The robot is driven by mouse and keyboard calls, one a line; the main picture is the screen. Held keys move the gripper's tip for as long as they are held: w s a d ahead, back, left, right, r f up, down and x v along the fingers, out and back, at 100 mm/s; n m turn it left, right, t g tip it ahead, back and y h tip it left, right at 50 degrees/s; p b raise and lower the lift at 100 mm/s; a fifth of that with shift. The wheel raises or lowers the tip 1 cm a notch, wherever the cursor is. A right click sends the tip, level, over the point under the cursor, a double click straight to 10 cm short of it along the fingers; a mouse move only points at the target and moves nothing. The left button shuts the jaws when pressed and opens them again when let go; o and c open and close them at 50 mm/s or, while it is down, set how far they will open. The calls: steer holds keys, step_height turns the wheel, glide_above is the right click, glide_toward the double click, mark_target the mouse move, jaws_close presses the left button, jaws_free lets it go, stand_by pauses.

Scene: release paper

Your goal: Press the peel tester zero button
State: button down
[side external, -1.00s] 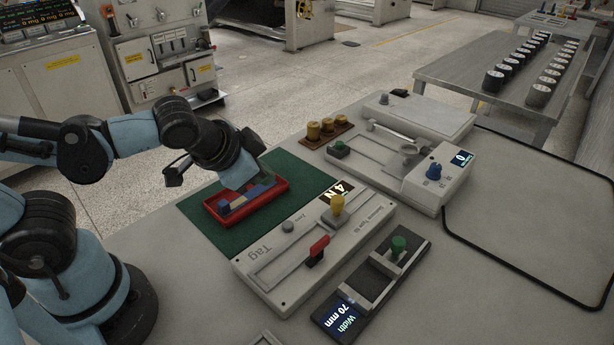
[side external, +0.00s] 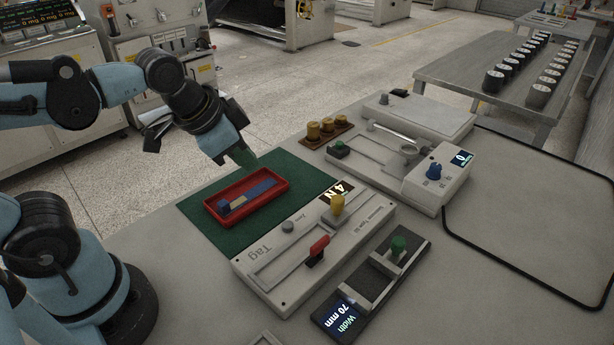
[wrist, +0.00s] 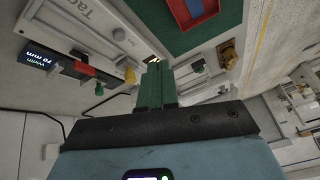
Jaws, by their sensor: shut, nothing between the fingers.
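The peel tester (side external: 270,272) is a long grey unit marked Tag, with a lit 4 N display (side external: 340,190), a red handle (side external: 317,250) and a yellow knob (side external: 337,205). Its small round grey zero button (side external: 288,227) stands on the top face beside the slot. The button also shows in the wrist view (wrist: 118,34), uncovered. My gripper (side external: 247,160) is in the air beyond the red tray, apart from the tester and the button. Its green fingers (wrist: 157,68) are together and empty in the wrist view.
The red tray (side external: 211,213) holds blue and beige pieces on a green mat (side external: 233,235). A width gauge (side external: 335,314) reading 70 mm lies in front of the tester.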

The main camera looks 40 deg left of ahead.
mark_target(286, 225)
steer(key=d+r+m+g, duration=0.3)
steer(key=d+m, duration=0.3)
steer(key=m, duration=0.7)
steer(key=shift+s+m+g, duration=0.2)
steer(key=shift+m+g, duration=0.1)
steer(key=shift+g, duration=0.1)
steer(key=shift+w+d+f, duration=0.1)
steer(key=shift+w+f, duration=0.3)
steer(key=shift+f, duration=1.85)
steer(key=shift+w+d+f, duration=0.1)
steer(key=shift+w+f, duration=0.35)
steer(key=shift+f, duration=1.85)
steer(key=shift+w+f, duration=0.4)
steer(key=shift+f, duration=1.85)
steer(key=shift+f, duration=0.1)
steer(key=shift+w+f, duration=0.15)
steer(key=shift+f, duration=0.75)
steer(key=shift+r, duration=0.1)
step_height(286, 225, up, 8)
steer(key=s, duration=0.1)
steer(key=shift+s+r, duration=0.15)
steer(key=shift+s, duration=0.1)
